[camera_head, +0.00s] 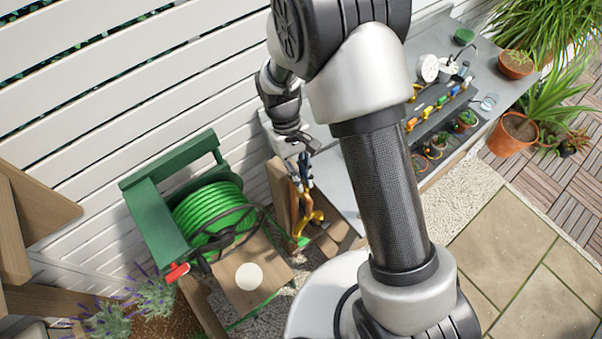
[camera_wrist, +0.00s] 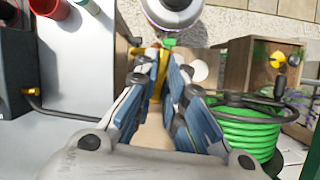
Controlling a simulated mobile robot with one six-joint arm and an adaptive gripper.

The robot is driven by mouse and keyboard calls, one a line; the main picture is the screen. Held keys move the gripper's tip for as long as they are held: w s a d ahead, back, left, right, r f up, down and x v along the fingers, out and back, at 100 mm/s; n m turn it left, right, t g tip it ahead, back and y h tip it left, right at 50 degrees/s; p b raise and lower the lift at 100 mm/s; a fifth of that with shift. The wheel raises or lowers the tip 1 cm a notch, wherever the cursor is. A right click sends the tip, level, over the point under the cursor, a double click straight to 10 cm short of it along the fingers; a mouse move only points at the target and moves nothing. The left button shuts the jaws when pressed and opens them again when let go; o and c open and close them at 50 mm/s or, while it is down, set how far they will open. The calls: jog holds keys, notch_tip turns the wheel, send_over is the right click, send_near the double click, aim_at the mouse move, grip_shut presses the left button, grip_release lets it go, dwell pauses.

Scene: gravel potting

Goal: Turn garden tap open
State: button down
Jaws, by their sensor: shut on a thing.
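The garden tap appears as a brass-yellow fitting (camera_head: 314,216) beside the wooden post, below my gripper in the head view. In the wrist view its yellow part (camera_wrist: 161,74) shows between my fingertips, with a green piece just beyond it. My gripper (camera_head: 303,182) points down at it. In the wrist view my gripper (camera_wrist: 166,72) has its blue-padded fingers closed in on the yellow part, with the fingertips on either side of it. The tap's handle is mostly hidden by the fingers, so its turn position cannot be told.
A green hose reel (camera_head: 213,210) stands left of the tap, with a red-ended fitting (camera_head: 177,272) in front. A grey workbench (camera_head: 440,42) with pots and small tools lies to the right. A white slatted wall (camera_head: 80,110) is close behind. Open paving (camera_head: 520,250) lies at lower right.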

jog(key=shift+n+t, duration=0.3)
jog(key=shift+n, duration=0.5)
jog(key=shift+h, duration=0.3)
jog(key=c, duration=1.7)
grip_release()
jog(key=shift+o, duration=0.2)
jog(key=v, duration=1.2)
